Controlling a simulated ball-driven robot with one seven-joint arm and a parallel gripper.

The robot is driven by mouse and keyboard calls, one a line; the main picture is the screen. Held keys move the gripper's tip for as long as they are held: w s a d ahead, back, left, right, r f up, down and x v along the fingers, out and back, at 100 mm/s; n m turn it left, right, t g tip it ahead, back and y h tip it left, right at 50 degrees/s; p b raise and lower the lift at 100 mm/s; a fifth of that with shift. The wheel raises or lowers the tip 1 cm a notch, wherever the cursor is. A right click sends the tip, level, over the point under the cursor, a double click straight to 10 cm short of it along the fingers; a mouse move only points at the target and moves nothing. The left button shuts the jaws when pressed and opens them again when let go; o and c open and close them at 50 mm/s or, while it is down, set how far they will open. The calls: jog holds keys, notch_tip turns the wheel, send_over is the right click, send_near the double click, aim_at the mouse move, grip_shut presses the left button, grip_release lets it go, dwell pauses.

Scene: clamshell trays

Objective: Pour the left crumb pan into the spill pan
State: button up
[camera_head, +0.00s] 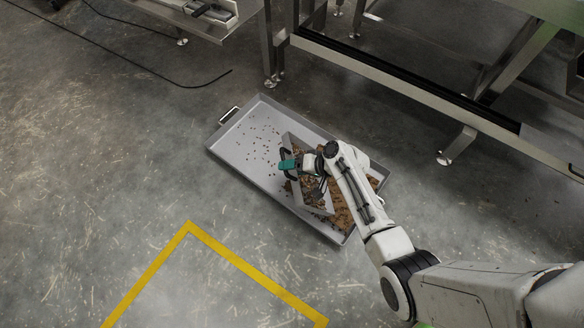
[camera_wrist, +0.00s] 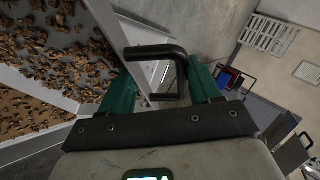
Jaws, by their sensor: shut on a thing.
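The spill pan (camera_head: 232,140) is a large, shallow grey tray on the floor, with a handle at its far left corner. Brown crumbs are scattered in it and heaped toward its right end. A smaller grey crumb pan (camera_head: 318,208) is over its right half, tilted, with crumbs inside. My gripper (camera_head: 288,164) is at the crumb pan's far left side, its teal fingers shut on the black handle (camera_wrist: 155,52) of that pan. The wrist view shows the fingers (camera_wrist: 163,88) on both sides of the handle and crumbs in the pan. My arm hides part of both pans.
A metal-framed table (camera_head: 400,82) stands behind and right of the spill pan, its legs close to the far side. Another table (camera_head: 200,22) is at the top. A black cable (camera_head: 135,62) lies on the floor at upper left. Yellow floor tape (camera_head: 150,270) marks clear floor in front.

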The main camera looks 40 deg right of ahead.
jog(key=shift+s+d+r+t+y+b, duration=0.2)
jog(key=shift+s+d+r+y+b, duration=0.1)
jog(key=shift+d+r, duration=0.25)
jog(key=shift+s+d+r+t+y+b, duration=0.2)
jog(key=shift+s+d+r+b, duration=0.1)
jog(key=shift+d, duration=0.35)
jog(key=shift+m+t+y, duration=0.4)
jog(key=shift+t+y, duration=0.2)
jog(key=shift+y, duration=0.2)
jog(key=shift+s+d+r+b, duration=0.3)
jog(key=shift+d, duration=0.35)
jog(key=shift+s+d+r+b, duration=0.25)
jog(key=shift+s+d+b, duration=0.05)
jog(key=shift+d, duration=0.35)
jog(key=shift+s+d+r+b, duration=0.3)
jog(key=shift+d, duration=0.35)
jog(key=shift+s+d+r+m+t+y+b, duration=0.15)
jog(key=shift+s+d+y+b, duration=0.15)
jog(key=shift+d, duration=0.2)
jog(key=shift+s+d+r+m+t+y+b, duration=0.1)
jog(key=shift+s+d+t+y+b, duration=0.1)
jog(key=shift+d+b, duration=0.25)
jog(key=shift+s+d+r+m+t+y+b, duration=0.15)
jog(key=shift+s+d+y+b, duration=0.1)
jog(key=shift+d, duration=0.3)
